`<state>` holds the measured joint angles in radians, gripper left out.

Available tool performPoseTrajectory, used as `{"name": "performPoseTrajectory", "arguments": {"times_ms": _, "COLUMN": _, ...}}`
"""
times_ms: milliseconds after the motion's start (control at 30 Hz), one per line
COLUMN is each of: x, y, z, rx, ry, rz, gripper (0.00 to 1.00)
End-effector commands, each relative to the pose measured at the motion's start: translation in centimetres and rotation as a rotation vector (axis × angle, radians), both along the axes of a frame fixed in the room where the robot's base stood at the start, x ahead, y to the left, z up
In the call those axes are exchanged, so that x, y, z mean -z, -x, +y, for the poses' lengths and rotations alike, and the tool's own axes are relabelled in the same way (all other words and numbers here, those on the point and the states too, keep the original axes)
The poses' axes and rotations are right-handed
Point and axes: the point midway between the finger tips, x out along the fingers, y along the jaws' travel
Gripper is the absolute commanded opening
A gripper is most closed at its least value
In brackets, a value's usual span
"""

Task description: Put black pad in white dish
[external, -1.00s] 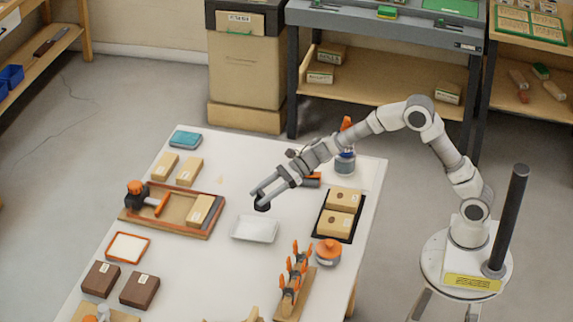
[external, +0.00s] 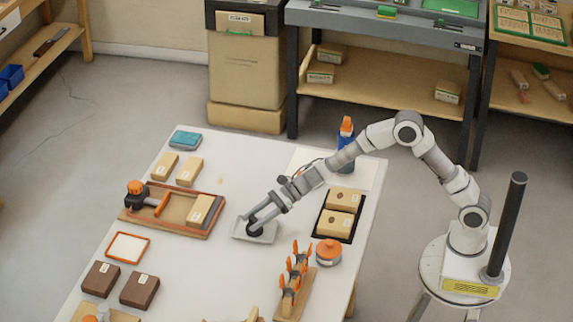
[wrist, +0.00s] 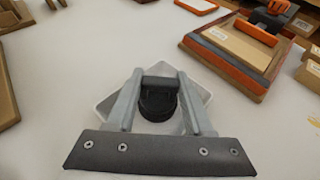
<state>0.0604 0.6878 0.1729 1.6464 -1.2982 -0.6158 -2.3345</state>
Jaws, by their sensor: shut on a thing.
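The black pad (wrist: 158,102) is a small round dark piece between my gripper's fingers in the wrist view. In the external view the pad (external: 253,229) shows at the fingertips, over the white dish. My gripper (external: 250,225) is shut on it and points down and to the left. The white dish (external: 268,238) is a shallow rectangular tray on the white table; its rim (wrist: 107,103) shows around and behind the pad in the wrist view. The fingers hide part of the dish. I cannot tell whether the pad touches the dish floor.
A wooden tray (external: 132,216) with an orange-handled tool stands left of the dish. A black tray (external: 332,238) with two tan blocks stands to the right. An orange-lidded jar (external: 328,252) and a rack of orange-handled tools (external: 291,290) are nearer the front.

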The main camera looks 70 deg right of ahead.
Motion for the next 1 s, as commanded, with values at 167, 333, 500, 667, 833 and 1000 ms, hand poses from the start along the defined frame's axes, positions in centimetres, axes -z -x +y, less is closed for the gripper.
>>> {"name": "performPoseTrajectory", "arguments": {"times_ms": 167, "x": 0.2, "y": 0.0, "z": 0.0, "rx": 0.0, "ry": 0.0, "rz": 0.0, "gripper": 0.64}}
{"name": "performPoseTrajectory", "arguments": {"times_ms": 333, "x": 0.2, "y": 0.0, "z": 0.0, "rx": 0.0, "ry": 0.0, "rz": 0.0, "gripper": 0.81}}
{"name": "performPoseTrajectory", "arguments": {"times_ms": 500, "x": 0.2, "y": 0.0, "z": 0.0, "rx": 0.0, "ry": 0.0, "rz": 0.0, "gripper": 0.81}}
{"name": "performPoseTrajectory", "arguments": {"times_ms": 667, "x": -0.3, "y": 0.0, "z": 0.0, "rx": 0.0, "ry": 0.0, "rz": 0.0, "gripper": 0.81}}
{"name": "performPoseTrajectory", "arguments": {"times_ms": 833, "x": -1.4, "y": 1.8, "z": -1.9, "rx": 0.002, "ry": 0.001, "rz": -0.001, "gripper": 0.81}}
{"name": "performPoseTrajectory", "arguments": {"times_ms": 1000, "x": -2.9, "y": 4.4, "z": -4.5, "rx": 0.003, "ry": 0.001, "rz": -0.001, "gripper": 0.81}}
